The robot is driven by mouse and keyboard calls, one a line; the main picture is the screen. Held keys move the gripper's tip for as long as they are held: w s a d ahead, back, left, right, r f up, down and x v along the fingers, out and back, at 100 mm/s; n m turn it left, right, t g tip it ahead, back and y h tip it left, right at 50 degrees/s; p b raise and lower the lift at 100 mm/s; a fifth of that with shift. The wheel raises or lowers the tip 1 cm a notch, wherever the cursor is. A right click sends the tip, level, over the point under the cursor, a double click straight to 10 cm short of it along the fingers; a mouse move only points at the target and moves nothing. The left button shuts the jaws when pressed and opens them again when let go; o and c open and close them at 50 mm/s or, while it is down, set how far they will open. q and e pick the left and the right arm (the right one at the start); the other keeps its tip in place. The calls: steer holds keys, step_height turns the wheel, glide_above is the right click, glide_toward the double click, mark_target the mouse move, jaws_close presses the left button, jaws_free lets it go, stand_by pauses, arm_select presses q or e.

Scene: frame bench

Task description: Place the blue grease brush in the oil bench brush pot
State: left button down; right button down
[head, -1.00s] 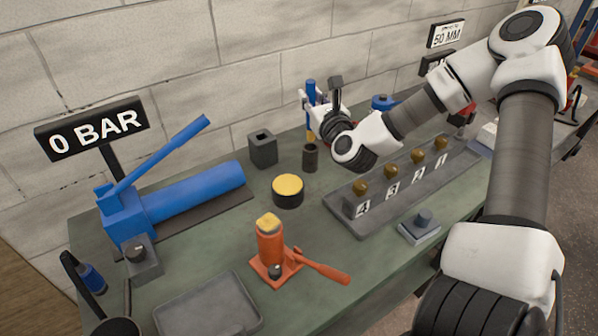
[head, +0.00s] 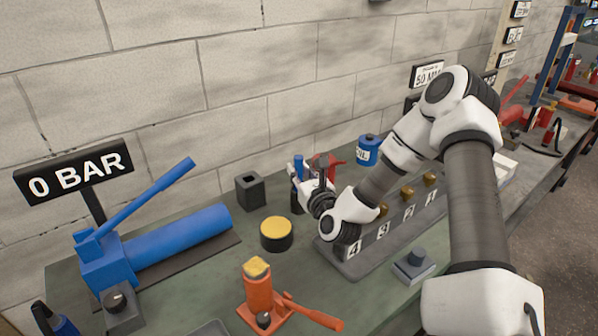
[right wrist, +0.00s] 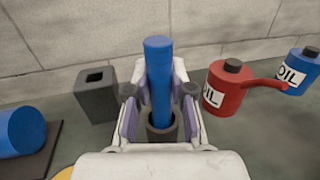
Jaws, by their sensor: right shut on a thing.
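The blue grease brush (head: 298,166) stands about upright in my right gripper (head: 303,180). In the right wrist view its blue handle (right wrist: 158,75) is between the two fingers of the gripper (right wrist: 160,103), which are shut on it. The round dark pot (right wrist: 153,133) is directly below, and the handle's lower part runs down into its mouth in that view. The bristles are hidden. In the head view the pot (head: 296,203) is mostly covered by the gripper. My left gripper is not in view.
A square dark holder (head: 249,191) and a yellow-topped tin (head: 276,234) stand left of the pot. A red oil can (right wrist: 229,88) and a blue oil can (head: 368,150) stand right. The numbered rack (head: 350,258), orange jack (head: 258,285) and blue pump (head: 180,235) are nearby.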

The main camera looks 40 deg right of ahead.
steer(key=shift+f, duration=0.2)
steer(key=c, duration=1)
jaws_free()
steer(key=shift+r, duration=0.2)
steer(key=shift+s, duration=0.15)
steer(key=p+v, duration=0.3)
steer(key=v, duration=0.8)
steer(key=shift+s+a+p, duration=0.2)
steer(key=shift+s+p, duration=0.2)
